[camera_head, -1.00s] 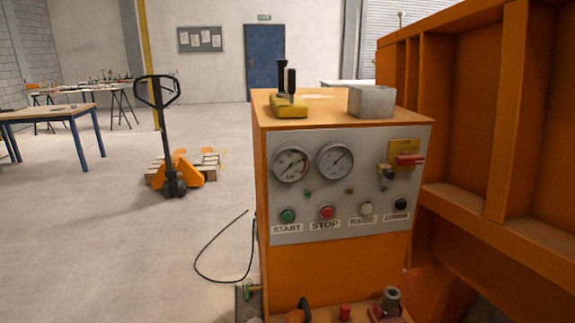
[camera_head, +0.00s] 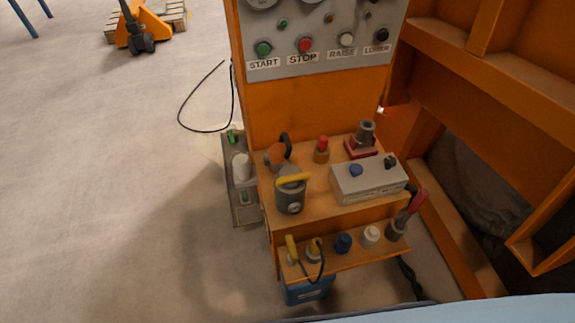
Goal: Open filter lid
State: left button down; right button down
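No part is labelled as the filter, so I cannot tell for sure which one has the filter lid. A grey canister (camera_head: 290,197) with a yellow handle (camera_head: 293,178) across its top stands at the left front of the orange shelf (camera_head: 318,180). A dark grey cylinder on a red base (camera_head: 361,146) stands at the back right of the shelf. A grey box with two knobs (camera_head: 368,182) sits at the right. Neither of my grippers is in view.
The control panel (camera_head: 315,66) with its buttons rises behind the shelf. A lower front ledge (camera_head: 330,262) carries several caps and handles. Orange framework (camera_head: 470,150) closes off the right. A black cable (camera_head: 180,120) lies on the open floor at left.

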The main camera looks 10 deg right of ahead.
aim_at(290, 181)
jog(key=k, duration=1)
jog(key=z, duration=0.75)
jog(key=i, duration=1.05)
jog(key=u, duration=1.55)
